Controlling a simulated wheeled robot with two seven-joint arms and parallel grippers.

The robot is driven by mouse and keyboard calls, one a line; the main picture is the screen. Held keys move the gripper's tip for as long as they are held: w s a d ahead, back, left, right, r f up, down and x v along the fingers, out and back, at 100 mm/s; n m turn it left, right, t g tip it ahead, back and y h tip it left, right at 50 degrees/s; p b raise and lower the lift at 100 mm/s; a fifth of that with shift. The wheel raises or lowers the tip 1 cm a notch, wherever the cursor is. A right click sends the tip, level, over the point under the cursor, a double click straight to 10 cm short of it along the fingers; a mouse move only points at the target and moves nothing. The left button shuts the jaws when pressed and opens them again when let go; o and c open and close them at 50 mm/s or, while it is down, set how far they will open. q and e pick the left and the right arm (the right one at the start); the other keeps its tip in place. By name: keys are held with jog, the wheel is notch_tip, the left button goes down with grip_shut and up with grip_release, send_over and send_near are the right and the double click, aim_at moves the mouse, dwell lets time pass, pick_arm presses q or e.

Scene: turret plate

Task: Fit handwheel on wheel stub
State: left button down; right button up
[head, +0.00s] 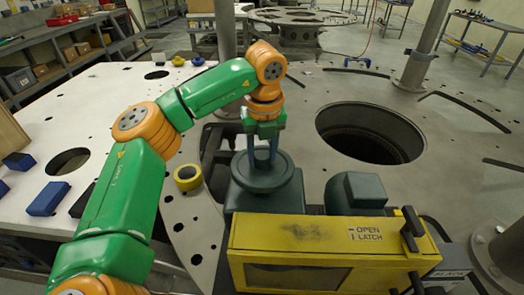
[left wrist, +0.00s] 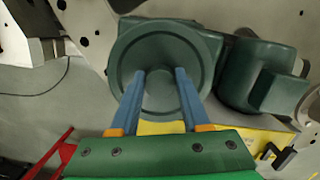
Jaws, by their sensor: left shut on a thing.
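The handwheel (head: 283,172) is a dark green round disc with a raised rim, over the dark green housing (head: 238,199). In the left wrist view the handwheel (left wrist: 126,48) faces me nearly full on. My left gripper (head: 262,163) points down with its blue fingers on the middle of the disc. In the left wrist view the gripper (left wrist: 159,73) has its fingers on both sides of the central hub, shut on it. The wheel stub is hidden under the handwheel, and I cannot tell whether the wheel touches the housing. My right gripper is out of view.
A yellow box (head: 300,240) marked OPEN and LATCH stands in front, with a green motor-like part (head: 358,193) behind it. A yellow tape roll (head: 188,177) lies left. A large round hole (head: 370,133) opens in the plate at right. Blue blocks (head: 48,198) lie far left.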

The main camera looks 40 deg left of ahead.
pick_arm(q)
jog(key=shift+f+b, duration=0.5)
jog(key=shift+f, duration=0.15)
jog(key=c, duration=0.7)
grip_release()
jog(key=shift+r, duration=0.1)
jog(key=shift+o, duration=0.2)
notch_tip(320, 180, up, 3)
jog(key=shift+s+d+f+p, duration=0.1)
jog(key=shift+s+d+p, duration=0.05)
jog(key=shift+p, duration=1.1)
notch_tip(320, 180, up, 8)
jog(key=s, duration=0.1)
jog(key=shift+d, duration=0.45)
